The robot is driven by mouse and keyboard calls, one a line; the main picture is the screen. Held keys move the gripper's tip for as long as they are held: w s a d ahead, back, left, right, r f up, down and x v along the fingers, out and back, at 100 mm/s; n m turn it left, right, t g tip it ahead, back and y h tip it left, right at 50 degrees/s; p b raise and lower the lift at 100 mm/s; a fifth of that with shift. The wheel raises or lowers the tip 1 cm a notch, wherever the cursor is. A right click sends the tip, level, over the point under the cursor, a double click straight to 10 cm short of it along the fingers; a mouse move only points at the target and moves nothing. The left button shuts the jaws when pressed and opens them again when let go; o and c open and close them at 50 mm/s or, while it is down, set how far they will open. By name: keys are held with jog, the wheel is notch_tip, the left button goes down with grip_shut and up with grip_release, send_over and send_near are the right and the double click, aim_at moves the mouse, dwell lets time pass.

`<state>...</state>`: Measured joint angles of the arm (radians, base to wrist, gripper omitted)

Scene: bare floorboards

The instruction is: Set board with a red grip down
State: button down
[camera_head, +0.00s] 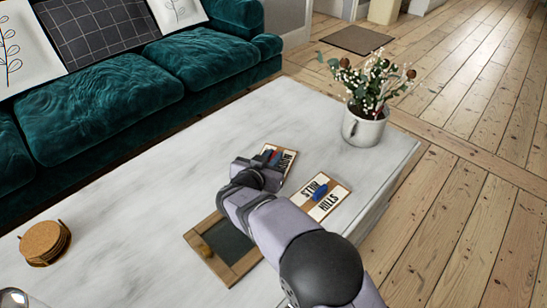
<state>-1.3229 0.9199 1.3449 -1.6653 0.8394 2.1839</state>
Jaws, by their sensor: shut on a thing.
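The board with a red grip (286,160) is a small brown-edged panel with a white face and dark lettering, over the middle of the marble table. My gripper (268,159) is at its red grip and shut on it. The gripper covers the board's left part. I cannot tell whether the board touches the table or is just above it. A similar board with a blue grip (333,203) lies to the front right. A wood-framed dark board (239,271) with a yellowish grip lies nearer, partly behind my arm.
The pale marble table (150,190) has free room left of my gripper. Round coasters (45,240) are stacked at the left. A green sofa (120,100) runs behind the table.

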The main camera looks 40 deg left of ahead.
jog(key=shift+s+d+f, duration=0.1)
jog(key=shift+d+f, duration=0.15)
jog(key=shift+f, duration=0.75)
jog(key=c, duration=1.7)
grip_release()
jog(key=shift+s, duration=0.15)
jog(key=shift+s+r+b, duration=0.1)
jog(key=shift+s+b, duration=0.25)
jog(key=shift+s, duration=0.1)
jog(key=shift+s+d+r+b, duration=0.45)
jog(key=shift+s+r, duration=0.35)
jog(key=shift+s, duration=0.15)
jog(key=shift+s+d+r+b, duration=0.4)
jog(key=shift+s+r, duration=0.35)
jog(key=shift+s, duration=0.15)
jog(key=shift+s+d+r+b, duration=0.35)
jog(key=shift+s+r+b, duration=0.1)
jog(key=shift+s+r, duration=0.45)
jog(key=shift+f, duration=0.1)
